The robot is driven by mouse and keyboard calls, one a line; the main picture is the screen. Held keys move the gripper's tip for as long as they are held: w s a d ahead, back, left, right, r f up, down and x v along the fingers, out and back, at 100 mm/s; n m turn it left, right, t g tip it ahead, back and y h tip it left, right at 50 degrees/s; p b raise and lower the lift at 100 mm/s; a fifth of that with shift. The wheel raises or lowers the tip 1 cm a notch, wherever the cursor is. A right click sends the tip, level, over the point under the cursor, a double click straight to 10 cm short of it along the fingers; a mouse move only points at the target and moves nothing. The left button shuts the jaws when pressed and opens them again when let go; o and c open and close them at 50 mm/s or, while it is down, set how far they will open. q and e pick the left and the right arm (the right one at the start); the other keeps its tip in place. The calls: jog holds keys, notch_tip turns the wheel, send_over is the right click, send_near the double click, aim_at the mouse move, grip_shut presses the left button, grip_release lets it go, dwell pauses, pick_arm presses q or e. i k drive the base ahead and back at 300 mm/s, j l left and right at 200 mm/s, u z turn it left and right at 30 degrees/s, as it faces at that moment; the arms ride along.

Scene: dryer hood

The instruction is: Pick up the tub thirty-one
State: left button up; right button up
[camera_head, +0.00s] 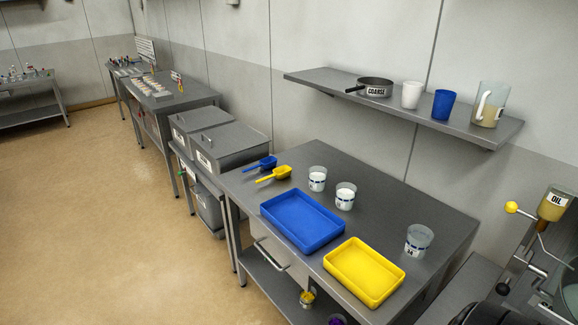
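Three clear tubs with labels stand on the steel table (400,195). Two tubs, one (317,180) at the back and one (346,197) just in front and to its right, hold white contents. The third tub (419,242) stands apart near the table's right end and looks empty or nearly so. The label numbers are too small to read surely, so I cannot tell which tub is thirty-one. Neither of my grippers is in view.
A blue tray (302,221) and a yellow tray (364,273) lie along the table's front. Blue (261,164) and yellow (275,174) scoops lie at its left end. A wall shelf (420,112) with a pan and cups overhangs the back. An oil dispenser (553,205) stands at right.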

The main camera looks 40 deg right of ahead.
aim_at(317, 175)
jog(key=i, duration=1.65)
jog(key=i+z, duration=0.15)
jog(key=i, duration=0.65)
jog(key=i+j+z, duration=0.1)
jog(key=i+j, duration=0.15)
jog(key=i, duration=0.5)
jog(key=i+z, duration=0.1)
jog(key=z, duration=1.7)
